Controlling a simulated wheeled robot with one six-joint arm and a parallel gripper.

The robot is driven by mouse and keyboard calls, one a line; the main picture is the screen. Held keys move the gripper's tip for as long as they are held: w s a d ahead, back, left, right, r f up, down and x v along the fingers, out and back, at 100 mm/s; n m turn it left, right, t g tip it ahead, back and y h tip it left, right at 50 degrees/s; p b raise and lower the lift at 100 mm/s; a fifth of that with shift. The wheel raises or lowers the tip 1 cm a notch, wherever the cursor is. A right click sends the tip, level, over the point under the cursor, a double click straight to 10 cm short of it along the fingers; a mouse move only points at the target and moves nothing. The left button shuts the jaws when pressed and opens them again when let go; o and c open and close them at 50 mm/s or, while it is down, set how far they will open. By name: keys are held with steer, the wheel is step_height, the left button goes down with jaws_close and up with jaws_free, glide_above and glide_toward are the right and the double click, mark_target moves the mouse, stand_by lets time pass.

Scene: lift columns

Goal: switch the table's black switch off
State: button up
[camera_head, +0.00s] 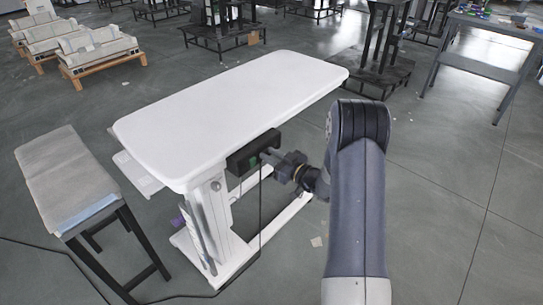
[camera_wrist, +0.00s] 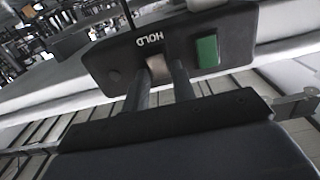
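The white table (camera_head: 235,95) has a black switch box (camera_head: 240,161) under its near edge. My gripper (camera_head: 267,156) is at the box's front. In the wrist view its two fingers (camera_wrist: 158,76) are apart, with the pale part showing between their tips. I cannot tell whether they touch the box. The switch's on or off position is not clear.
A grey padded bench (camera_head: 70,175) stands left of the table. The table's white column (camera_head: 220,220) and base (camera_head: 215,280) lie below the box, and a black cable (camera_head: 260,205) hangs there. Open floor (camera_head: 440,230) lies to the right.

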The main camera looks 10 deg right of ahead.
jaws_close()
steer(key=f+t+y+b, duration=0.1)
steer(key=t+b, duration=0.1)
steer(key=b, duration=0.7)
steer(key=shift+f+t+y, duration=0.2)
steer(key=shift+t+y, duration=0.1)
steer(key=shift+y, duration=0.1)
steer(key=shift+r+b, duration=0.15)
steer(key=shift+b, duration=0.65)
steer(key=shift+o, duration=2)
jaws_free()
